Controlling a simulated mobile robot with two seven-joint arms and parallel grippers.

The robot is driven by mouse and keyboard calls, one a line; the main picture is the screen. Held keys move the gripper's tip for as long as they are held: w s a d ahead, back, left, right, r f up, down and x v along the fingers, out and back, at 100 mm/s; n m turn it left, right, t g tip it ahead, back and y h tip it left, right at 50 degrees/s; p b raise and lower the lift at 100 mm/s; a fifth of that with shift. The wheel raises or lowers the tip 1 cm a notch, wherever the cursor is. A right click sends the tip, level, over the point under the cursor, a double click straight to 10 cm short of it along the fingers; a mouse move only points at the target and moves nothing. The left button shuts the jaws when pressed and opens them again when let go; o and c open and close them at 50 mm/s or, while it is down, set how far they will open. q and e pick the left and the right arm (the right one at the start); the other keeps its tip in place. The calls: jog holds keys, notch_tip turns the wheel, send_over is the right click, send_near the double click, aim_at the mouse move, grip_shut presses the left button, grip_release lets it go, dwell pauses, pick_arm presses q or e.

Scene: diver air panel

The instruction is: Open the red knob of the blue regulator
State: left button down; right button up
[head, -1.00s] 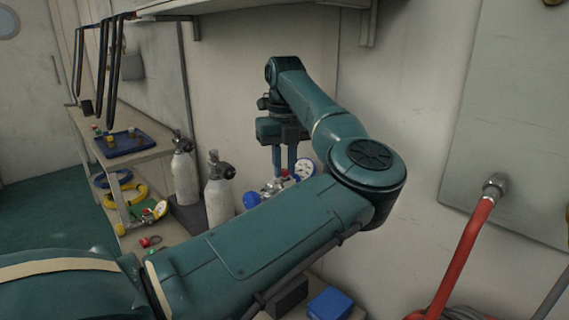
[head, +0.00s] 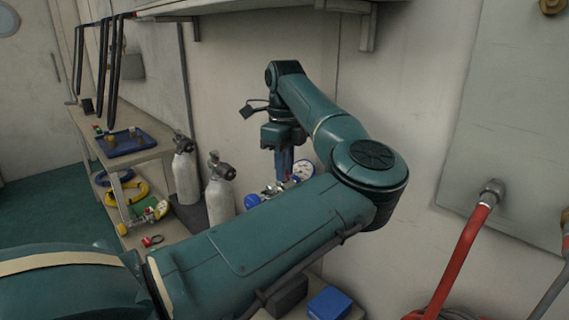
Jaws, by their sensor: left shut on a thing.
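The blue regulator (head: 252,201) is partly visible behind my left forearm, with its blue knob at the left and a white-faced gauge (head: 303,170) at the right. My left gripper (head: 285,177) points down onto the regulator's middle. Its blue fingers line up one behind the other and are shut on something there. My right gripper is not in view.
Two grey cylinders (head: 219,190) stand left of the regulator. A shelf unit at the left holds a blue tray (head: 126,142), a yellow hose (head: 132,194) and another regulator (head: 152,212). A blue box (head: 329,303) sits below my arm. A red hose (head: 461,250) hangs at the right.

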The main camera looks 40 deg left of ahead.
pick_arm(q)
jog(key=n, duration=0.5)
jog(key=shift+n+p, duration=0.3)
jog(key=shift+p, duration=0.05)
jog(key=n, duration=0.5)
jog(key=shift+p, duration=0.3)
jog(key=n, duration=0.5)
jog(key=shift+n, duration=0.4)
jog(key=shift+n+p, duration=0.35)
jog(key=shift+n, duration=1.85)
jog(key=c, duration=1.6)
grip_release()
jog(key=shift+d, duration=0.1)
